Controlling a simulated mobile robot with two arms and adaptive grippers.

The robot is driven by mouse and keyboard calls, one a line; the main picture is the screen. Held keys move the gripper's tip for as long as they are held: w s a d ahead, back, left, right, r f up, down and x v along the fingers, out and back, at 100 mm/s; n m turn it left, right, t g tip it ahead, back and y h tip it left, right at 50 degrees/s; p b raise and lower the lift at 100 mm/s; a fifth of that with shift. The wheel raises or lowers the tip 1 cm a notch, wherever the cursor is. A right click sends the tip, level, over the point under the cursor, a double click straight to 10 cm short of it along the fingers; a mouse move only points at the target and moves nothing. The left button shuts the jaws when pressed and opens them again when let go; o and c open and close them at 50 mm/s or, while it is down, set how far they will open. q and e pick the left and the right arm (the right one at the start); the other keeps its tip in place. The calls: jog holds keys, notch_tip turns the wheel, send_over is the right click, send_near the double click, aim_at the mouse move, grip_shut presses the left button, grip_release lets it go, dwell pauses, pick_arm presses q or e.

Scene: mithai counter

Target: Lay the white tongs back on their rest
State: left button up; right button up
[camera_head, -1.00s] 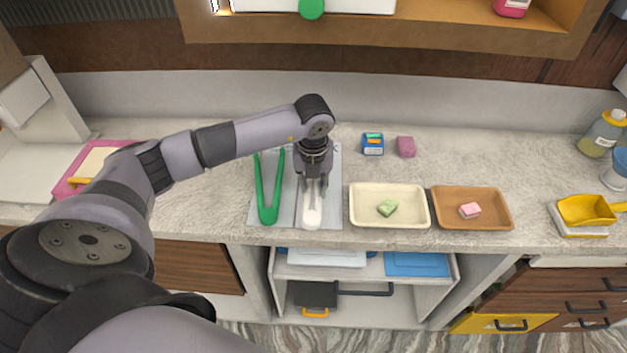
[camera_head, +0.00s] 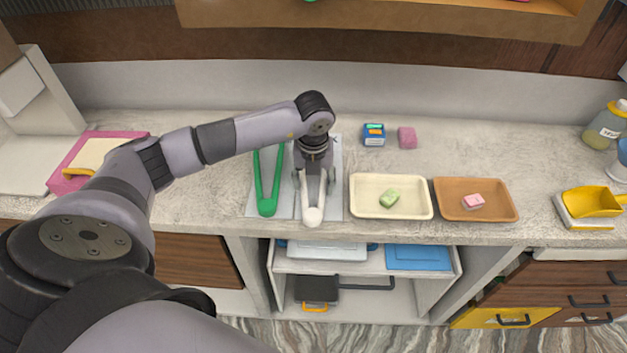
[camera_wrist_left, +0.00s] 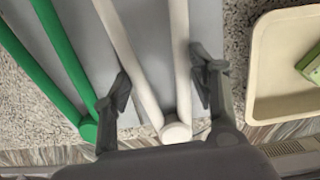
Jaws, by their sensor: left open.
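The white tongs (camera_head: 313,215) lie on the right-hand part of the grey rest (camera_head: 284,205) on the counter, with their joined end toward the front edge. In the left wrist view the white tongs (camera_wrist_left: 176,131) are spread in a V on the grey surface of the rest (camera_wrist_left: 140,60). My left gripper (camera_head: 314,192) is open around them. In the wrist view its fingers (camera_wrist_left: 160,90) stand on either side of the tongs, apart from them. Part of the tongs is hidden under the gripper in the head view. My right gripper is not in view.
Green tongs (camera_head: 267,205) lie on the rest just left. A cream tray (camera_head: 425,213) with a green sweet and an orange-brown tray (camera_head: 508,213) with a pink sweet stand right. A blue box (camera_head: 374,135) and a pink block (camera_head: 407,138) are behind. A yellow scoop (camera_head: 592,201) lies far right.

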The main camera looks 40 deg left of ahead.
pick_arm(q)
jog(key=shift+o, duration=1.2)
jog(key=shift+o, duration=0.3)
jog(key=o, duration=0.5)
jog(key=shift+r, duration=0.1)
notch_tip(320, 180, up, 12)
jog(key=s, duration=0.1)
jog(key=shift+d, duration=0.3)
